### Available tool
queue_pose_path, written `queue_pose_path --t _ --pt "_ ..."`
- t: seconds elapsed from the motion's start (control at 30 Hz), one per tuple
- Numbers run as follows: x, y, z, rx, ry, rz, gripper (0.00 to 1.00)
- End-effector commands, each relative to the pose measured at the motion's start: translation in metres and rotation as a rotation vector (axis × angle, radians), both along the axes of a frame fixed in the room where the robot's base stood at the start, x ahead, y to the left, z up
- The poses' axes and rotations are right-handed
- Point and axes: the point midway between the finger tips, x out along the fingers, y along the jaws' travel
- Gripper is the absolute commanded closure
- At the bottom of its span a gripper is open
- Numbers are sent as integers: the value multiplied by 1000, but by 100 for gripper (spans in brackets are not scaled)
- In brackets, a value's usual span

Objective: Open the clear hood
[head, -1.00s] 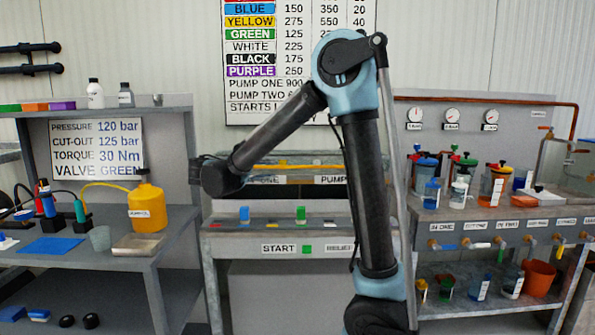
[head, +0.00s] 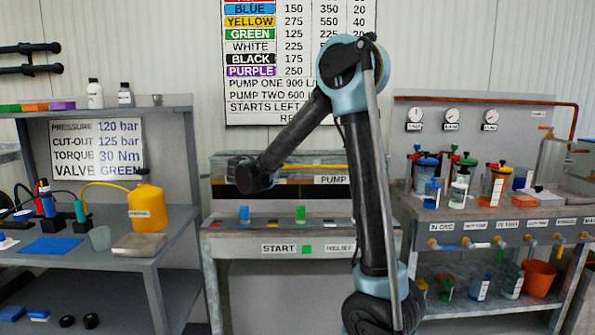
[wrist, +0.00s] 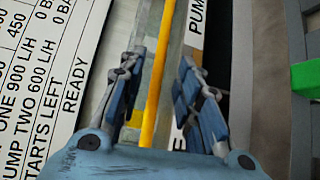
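The clear hood (head: 228,164) is a long see-through box on the middle bench, below the wall chart. A yellow bar (head: 318,167) runs along it; my forearm and wrist hide part of both. In the wrist view the yellow bar (wrist: 158,75) runs lengthwise between the fingers of my gripper (wrist: 162,62). The blue-padded fingers are spread apart, with no contact on the bar that I can make out. In the head view my gripper is hidden behind my dark wrist joint, in front of the hood's left half.
The middle bench front (head: 275,235) carries a blue block, a green block and a START label. The left bench holds a yellow jug (head: 147,207) and tray. The right bench has several coloured bottles and gauges. A green block (wrist: 306,75) is at the wrist view's right.

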Motion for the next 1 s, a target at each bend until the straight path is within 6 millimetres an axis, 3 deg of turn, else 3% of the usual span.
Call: queue_pose_path --t 0.23,0.67,0.8,1.0 --pt "20 -21 -4 1 0 -2 68" --pt "25 -26 -5 0 0 0 68" --pt "25 -26 -5 0 0 0 100" --pt "25 -26 -5 1 1 0 100"
